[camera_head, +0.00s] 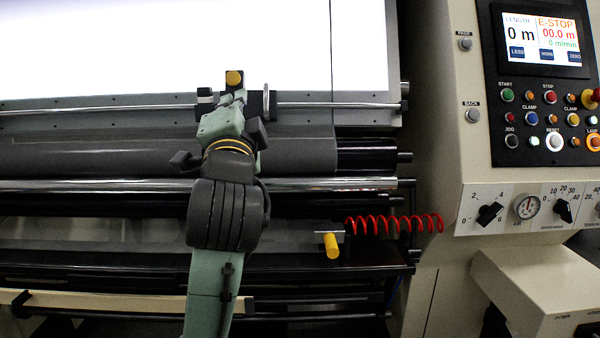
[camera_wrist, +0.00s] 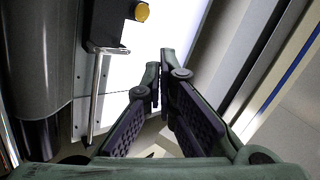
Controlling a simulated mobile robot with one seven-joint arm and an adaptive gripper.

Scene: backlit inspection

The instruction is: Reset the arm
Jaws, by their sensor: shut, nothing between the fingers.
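My gripper (camera_wrist: 159,75) is shut and empty in the wrist view, its two dark-padded fingers meeting near the tips over the bright white panel. A black block with a yellow knob (camera_wrist: 141,12) sits on a metal rail (camera_wrist: 95,95) to the left of the fingers, apart from them in that picture. In the head view my green and grey arm reaches up from the bottom centre, and its end overlaps the rail near the yellow knob (camera_head: 234,78). My fingers are hard to make out there.
The lit white panel (camera_head: 150,45) fills the back. Dark rollers (camera_head: 90,155) run across below it. A red coiled hose (camera_head: 395,224) and a second yellow knob (camera_head: 332,246) are right of my arm. A control cabinet (camera_head: 440,120) with buttons and a display (camera_head: 541,40) stands at right.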

